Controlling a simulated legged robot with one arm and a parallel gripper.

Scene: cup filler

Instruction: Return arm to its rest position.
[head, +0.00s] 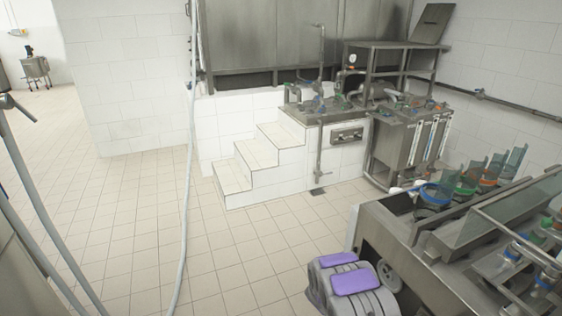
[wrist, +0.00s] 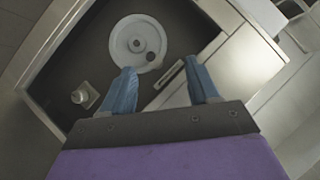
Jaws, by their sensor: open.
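My gripper (wrist: 163,90) shows in the wrist view with two blue fingers set wide apart and nothing between them. It hangs over a dark recessed panel (wrist: 100,60) with a metal frame. A round white disc (wrist: 128,38) with a hub and a small dark hole lies just beyond the fingertips. A small light knob (wrist: 84,94) sits to the left of the fingers. In the head view my grey arm with purple pads shows at the bottom, beside the steel machine (head: 375,232); the fingers are hidden there.
The machine at right carries cups with blue, green and orange rims (head: 437,193). Tiled steps (head: 255,160) and a steel unit (head: 410,150) stand behind. A pale hose (head: 188,170) hangs down to the floor. The tiled floor (head: 120,230) at left is mostly clear.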

